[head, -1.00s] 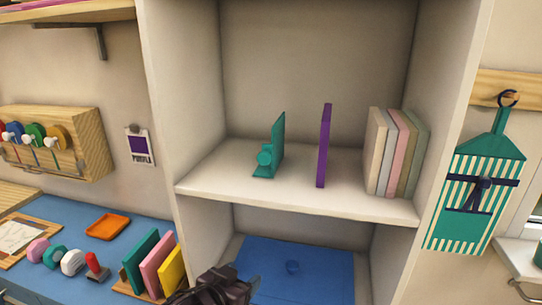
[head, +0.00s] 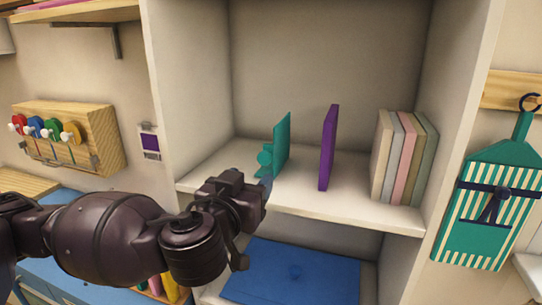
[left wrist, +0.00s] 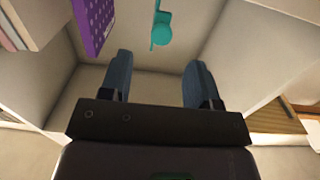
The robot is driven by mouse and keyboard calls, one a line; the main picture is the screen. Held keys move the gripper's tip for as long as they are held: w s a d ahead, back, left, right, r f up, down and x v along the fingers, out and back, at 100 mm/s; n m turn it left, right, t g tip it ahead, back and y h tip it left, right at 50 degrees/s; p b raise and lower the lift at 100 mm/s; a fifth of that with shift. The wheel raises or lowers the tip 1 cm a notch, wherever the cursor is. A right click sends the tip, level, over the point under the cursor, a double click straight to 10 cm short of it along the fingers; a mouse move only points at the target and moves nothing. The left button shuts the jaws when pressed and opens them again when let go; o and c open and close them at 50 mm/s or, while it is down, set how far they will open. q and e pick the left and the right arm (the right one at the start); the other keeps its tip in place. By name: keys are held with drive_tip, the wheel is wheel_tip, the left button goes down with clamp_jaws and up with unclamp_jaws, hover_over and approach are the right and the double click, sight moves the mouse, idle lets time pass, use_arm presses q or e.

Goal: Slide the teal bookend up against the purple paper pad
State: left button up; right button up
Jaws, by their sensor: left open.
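The teal bookend (head: 282,145) stands upright on the shelf, with a round knob on its left side. The purple paper pad (head: 328,148) stands upright to its right, with a clear gap between them. The bookend (left wrist: 162,28) lies beyond and between the fingertips, and the pad (left wrist: 92,22) is to the left. My right gripper is not in view.
Several pastel books (head: 402,158) stand on the shelf (head: 350,205) right of the pad. The cabinet's side walls bound the shelf.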

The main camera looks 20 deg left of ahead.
sight(263, 160)
use_arm(q)
drive_tip(key=w+b, duration=0.2)
drive_tip(key=w, duration=0.1)
drive_tip(key=shift+w+a+r+b, duration=0.1)
drive_tip(key=shift+w+r+b, duration=0.15)
drive_tip(key=shift+b, duration=0.15)
drive_tip(key=w+p, duration=0.1)
drive_tip(key=w, duration=0.6)
drive_tip(key=shift+w, duration=0.1)
drive_tip(key=shift+c, duration=0.3)
clamp_jaws()
